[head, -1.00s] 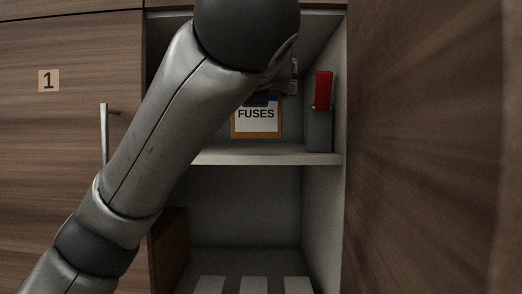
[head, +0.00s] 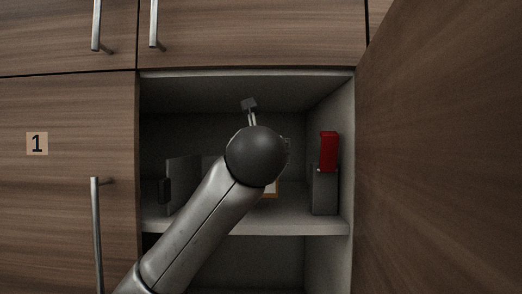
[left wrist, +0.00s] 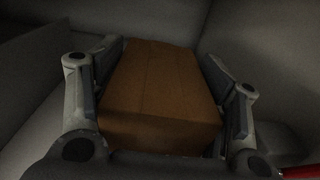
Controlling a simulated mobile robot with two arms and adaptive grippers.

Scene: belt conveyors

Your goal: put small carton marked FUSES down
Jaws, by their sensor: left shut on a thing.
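The small carton is mostly hidden behind my left arm in the head view. Only a sliver of its orange-brown edge and white label (head: 272,188) shows, inside the open cabinet above the shelf (head: 260,222). The FUSES lettering is covered now. In the left wrist view the plain brown carton (left wrist: 160,85) sits between the two fingers of my left gripper (left wrist: 164,75), which is shut on it. I cannot tell whether its underside touches the shelf. My right gripper is in neither view.
A grey holder (head: 324,191) with a red block (head: 328,151) on top stands right of the carton, near the side wall. A dark grey upright object (head: 181,186) is at the shelf's left. The open door (head: 440,170) flanks the right.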

